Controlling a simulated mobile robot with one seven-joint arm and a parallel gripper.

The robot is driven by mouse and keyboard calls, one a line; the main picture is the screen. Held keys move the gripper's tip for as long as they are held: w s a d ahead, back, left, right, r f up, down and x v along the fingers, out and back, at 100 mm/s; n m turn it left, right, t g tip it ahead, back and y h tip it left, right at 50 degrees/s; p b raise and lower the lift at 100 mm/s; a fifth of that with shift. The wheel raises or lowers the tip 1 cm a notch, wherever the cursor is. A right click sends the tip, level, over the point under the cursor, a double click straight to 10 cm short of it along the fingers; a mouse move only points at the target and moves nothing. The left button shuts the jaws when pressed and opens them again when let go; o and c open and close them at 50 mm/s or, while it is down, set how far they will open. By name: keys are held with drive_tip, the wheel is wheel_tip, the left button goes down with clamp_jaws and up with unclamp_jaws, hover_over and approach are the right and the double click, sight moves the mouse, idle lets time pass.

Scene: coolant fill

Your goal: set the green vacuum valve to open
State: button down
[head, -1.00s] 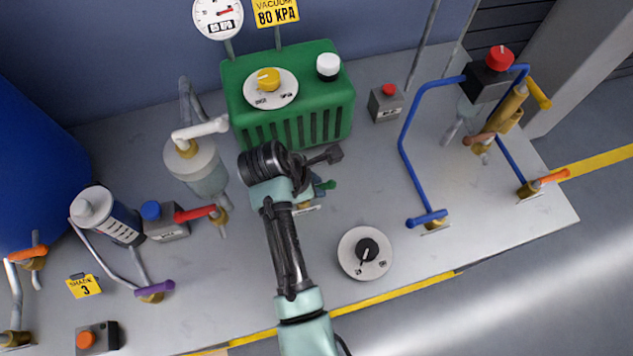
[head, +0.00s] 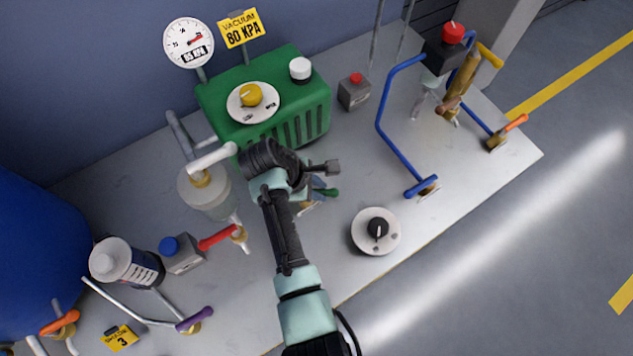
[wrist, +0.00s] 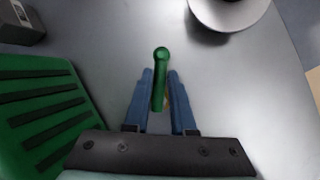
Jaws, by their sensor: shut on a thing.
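The green vacuum valve (head: 331,192) shows in the head view as a small green handle on the bench, beside my gripper (head: 318,185) and partly hidden by my wrist. In the wrist view the green valve handle (wrist: 160,80) is a rounded lever pointing up the picture. My gripper (wrist: 160,73) has its blue fingers on either side of it and is shut on it. The valve's body below the handle is mostly hidden.
The green vacuum pump (head: 264,98) with a yellow knob stands behind my gripper. A black-knob dial (head: 376,231) lies to the right, with blue pipework (head: 388,128) beyond it. A clear vessel (head: 205,192) and a red-handled valve (head: 218,238) stand to the left.

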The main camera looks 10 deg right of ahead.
drive_tip(key=shift+s+a+m+g, duration=0.1)
drive_tip(key=shift+s+m+g, duration=0.1)
drive_tip(key=shift+m, duration=0.35)
drive_tip(key=shift+s+a+m+g, duration=0.1)
drive_tip(key=shift+m+g, duration=0.1)
drive_tip(key=shift+m, duration=0.35)
drive_tip(key=c, duration=0.8)
unclamp_jaws()
drive_tip(key=shift+o, duration=0.2)
drive_tip(key=shift+r, duration=0.1)
drive_tip(key=v, duration=0.7)
drive_tip(key=shift+r, duration=0.15)
drive_tip(key=shift+w+a, duration=0.1)
drive_tip(key=shift+a, duration=0.05)
